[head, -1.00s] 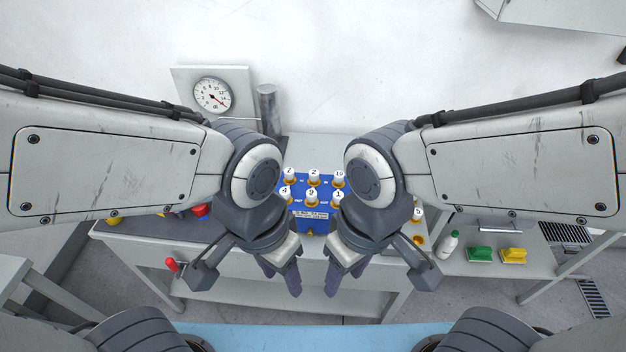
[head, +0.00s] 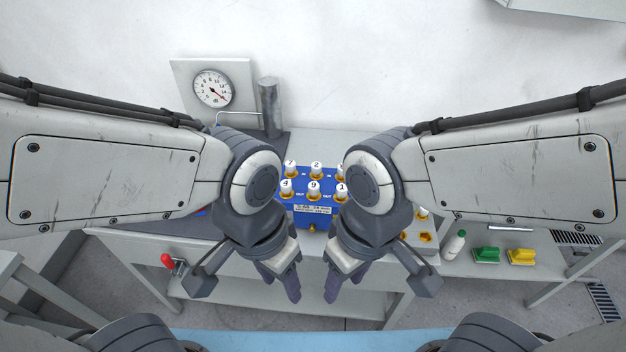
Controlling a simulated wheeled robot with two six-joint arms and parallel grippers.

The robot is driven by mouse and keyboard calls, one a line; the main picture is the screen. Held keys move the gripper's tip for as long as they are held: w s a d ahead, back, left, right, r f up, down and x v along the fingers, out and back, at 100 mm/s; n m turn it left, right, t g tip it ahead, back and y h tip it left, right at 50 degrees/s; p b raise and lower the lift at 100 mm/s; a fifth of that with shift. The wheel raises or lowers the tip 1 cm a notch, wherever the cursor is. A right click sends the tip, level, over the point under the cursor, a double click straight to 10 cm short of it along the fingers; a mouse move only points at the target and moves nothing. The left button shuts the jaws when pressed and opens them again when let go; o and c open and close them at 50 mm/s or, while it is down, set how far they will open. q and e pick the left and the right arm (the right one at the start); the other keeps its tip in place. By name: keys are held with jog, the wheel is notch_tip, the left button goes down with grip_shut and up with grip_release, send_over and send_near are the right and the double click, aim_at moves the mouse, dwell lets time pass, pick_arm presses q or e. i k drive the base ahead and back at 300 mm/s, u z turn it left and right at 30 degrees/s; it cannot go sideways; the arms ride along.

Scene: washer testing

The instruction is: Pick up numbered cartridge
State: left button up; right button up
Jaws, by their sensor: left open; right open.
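White-topped numbered cartridges stand upright in brass seats on a blue block (head: 312,221) at the middle of the bench. Cartridges 7 (head: 290,168) and 2 (head: 316,166) show in the back row. Cartridges 4 (head: 286,187), 9 (head: 313,187) and 1 (head: 341,188) show in the front row. The block's right part is hidden behind my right arm. My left gripper (head: 287,287) and my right gripper (head: 331,289) are open and empty. In the picture they hang below the block, side by side, with their fingers pointing down.
A pressure gauge (head: 212,88) and a grey cylinder (head: 269,105) stand at the back left. A holder with brass seats (head: 426,237) sits right of my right arm. A white bottle (head: 455,243), green brush (head: 487,256) and yellow brush (head: 521,257) stand on the right side table. A red handle (head: 168,261) is at front left.

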aim_at(316, 173)
jog(key=u, duration=0.35)
jog(key=i, duration=0.85)
jog(key=z, duration=0.55)
